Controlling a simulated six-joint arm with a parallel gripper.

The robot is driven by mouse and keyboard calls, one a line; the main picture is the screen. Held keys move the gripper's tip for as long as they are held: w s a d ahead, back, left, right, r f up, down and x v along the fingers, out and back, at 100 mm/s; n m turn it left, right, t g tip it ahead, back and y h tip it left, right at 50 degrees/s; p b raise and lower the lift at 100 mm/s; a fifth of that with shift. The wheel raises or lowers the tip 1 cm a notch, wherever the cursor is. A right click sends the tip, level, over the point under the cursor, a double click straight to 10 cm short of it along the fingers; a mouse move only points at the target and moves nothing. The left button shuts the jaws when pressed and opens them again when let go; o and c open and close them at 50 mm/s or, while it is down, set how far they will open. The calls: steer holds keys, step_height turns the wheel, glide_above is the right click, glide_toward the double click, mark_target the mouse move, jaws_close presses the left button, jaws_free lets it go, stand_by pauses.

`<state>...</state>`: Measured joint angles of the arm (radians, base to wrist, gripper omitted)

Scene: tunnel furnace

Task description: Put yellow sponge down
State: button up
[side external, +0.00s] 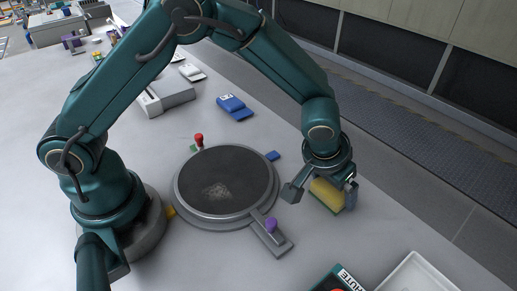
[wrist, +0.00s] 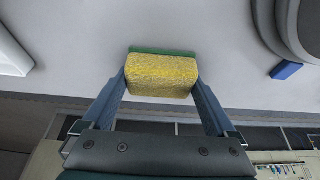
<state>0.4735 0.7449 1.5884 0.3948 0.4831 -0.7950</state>
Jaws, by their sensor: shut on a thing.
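The yellow sponge (side external: 327,195) is a block with a green layer on one face. In the wrist view the sponge (wrist: 162,75) sits between both fingers of my gripper (wrist: 162,88), which is shut on it. In the side external view my gripper (side external: 322,190) is at the right of the round dark plate, near the table's far right edge. The sponge is tilted there and partly covered by a finger. I cannot tell whether it touches the table.
A white tray (side external: 418,275) and a dark box (side external: 338,280) are at the front right. Bare table lies between.

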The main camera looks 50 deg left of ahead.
steer(key=shift+f, duration=0.35)
steer(key=o, duration=1.1)
steer(key=shift+r, duration=0.2)
steer(key=v, duration=1.2)
steer(key=shift+t, duration=0.5)
steer(key=shift+s+a+r, duration=0.8)
steer(key=shift+s+a, duration=1.5)
steer(key=shift+s, duration=0.1)
steer(key=shift+s+a+r, duration=0.8)
steer(key=shift+s+a, duration=1.45)
steer(key=shift+s, duration=0.1)
steer(key=shift+s+a+r, duration=0.85)
steer(key=shift+s+a, duration=1.45)
steer(key=shift+s, duration=0.1)
